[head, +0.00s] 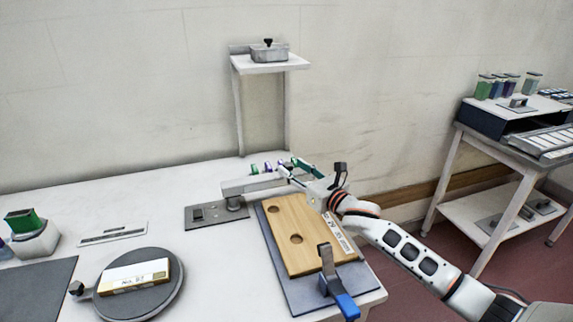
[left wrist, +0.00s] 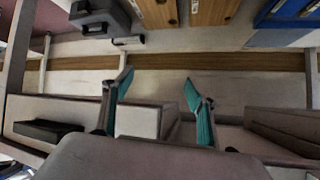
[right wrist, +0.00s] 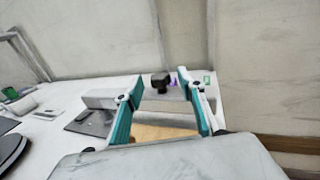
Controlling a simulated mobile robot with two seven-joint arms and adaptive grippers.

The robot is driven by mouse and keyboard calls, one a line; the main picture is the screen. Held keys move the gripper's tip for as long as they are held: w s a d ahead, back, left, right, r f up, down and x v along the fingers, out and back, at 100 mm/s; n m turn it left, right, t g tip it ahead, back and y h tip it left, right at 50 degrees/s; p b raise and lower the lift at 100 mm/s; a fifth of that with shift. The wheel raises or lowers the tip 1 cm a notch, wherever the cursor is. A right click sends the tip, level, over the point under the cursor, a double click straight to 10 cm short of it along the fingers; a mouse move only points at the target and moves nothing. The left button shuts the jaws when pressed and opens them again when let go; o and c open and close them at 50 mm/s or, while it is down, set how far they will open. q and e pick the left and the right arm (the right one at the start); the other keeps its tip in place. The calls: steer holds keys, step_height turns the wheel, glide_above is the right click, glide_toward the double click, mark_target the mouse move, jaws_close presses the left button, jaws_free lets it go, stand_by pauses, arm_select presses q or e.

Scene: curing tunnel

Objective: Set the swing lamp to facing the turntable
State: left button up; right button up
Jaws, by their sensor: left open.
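The swing lamp (head: 258,184) is a grey bar pivoting on a dark base plate (head: 205,217). Its bar points right, away from the turntable (head: 150,294), a dark round disc at the front left with a labelled block on it. My right gripper (head: 300,173) is at the bar's outer end, which it partly hides in the head view. In the right wrist view its teal fingers (right wrist: 161,82) are apart, with the lamp bar (right wrist: 165,96) and a black knob (right wrist: 160,79) showing between them; contact is unclear. My left gripper (left wrist: 158,85) is open and empty, away from the table.
A wooden board (head: 290,225) with holes lies below my right gripper, beside a blue-handled clamp (head: 338,285). A small caddy with a green top (head: 22,221) stands at left. A side bench (head: 500,140) stands at right.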

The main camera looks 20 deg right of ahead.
steer(key=shift+x, duration=1.8)
steer(key=shift+a, duration=0.1)
jaws_close()
steer(key=shift+s+a+m+h+p, duration=0.3)
steer(key=shift+s+h+p, duration=0.2)
steer(key=shift+s, duration=0.2)
steer(key=shift+s+d+m+t+h, duration=0.2)
steer(key=shift+s+m+t+h, duration=0.15)
steer(key=shift+s+h, duration=0.2)
jaws_free()
